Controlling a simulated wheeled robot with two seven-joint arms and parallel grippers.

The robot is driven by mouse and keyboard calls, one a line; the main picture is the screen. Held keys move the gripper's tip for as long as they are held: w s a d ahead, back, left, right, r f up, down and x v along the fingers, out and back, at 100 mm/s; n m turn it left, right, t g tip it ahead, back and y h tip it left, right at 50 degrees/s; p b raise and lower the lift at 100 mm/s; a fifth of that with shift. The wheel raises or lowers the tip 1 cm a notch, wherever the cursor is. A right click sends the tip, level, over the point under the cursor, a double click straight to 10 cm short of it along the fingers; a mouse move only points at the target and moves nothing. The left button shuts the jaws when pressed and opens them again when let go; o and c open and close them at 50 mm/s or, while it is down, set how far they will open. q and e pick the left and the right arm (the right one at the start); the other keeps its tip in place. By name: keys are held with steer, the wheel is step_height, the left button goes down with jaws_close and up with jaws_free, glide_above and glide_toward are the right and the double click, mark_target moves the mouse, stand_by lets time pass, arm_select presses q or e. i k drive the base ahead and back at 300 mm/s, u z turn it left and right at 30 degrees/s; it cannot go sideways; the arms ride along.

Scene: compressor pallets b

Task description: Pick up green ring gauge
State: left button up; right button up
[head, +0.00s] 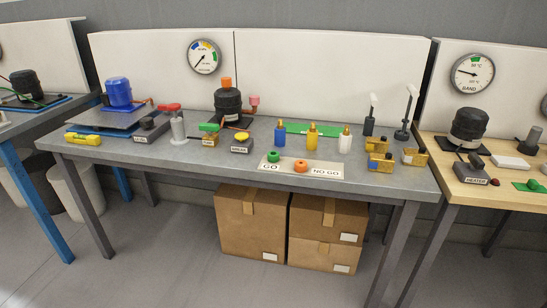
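The green ring gauge (273,156) sits on the GO side of a pale labelled plate (286,167) near the front edge of the grey workbench (218,163). An orange ring gauge (301,165) sits to its right, beside the NO GO label. Neither of my grippers is in the head view, and nothing touches the green ring gauge.
Blue, yellow and white bottles (313,136) stand behind the plate. Brass-coloured blocks (380,162) are to its right. A black compressor (228,104) stands further back. Cardboard boxes (251,222) are under the bench. The floor in front is clear.

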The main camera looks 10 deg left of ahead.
mark_target(272, 156)
steer(key=u, duration=0.3)
steer(key=k, duration=0.25)
steer(key=z, duration=0.55)
steer(key=i, duration=1.15)
steer(key=u, duration=0.45)
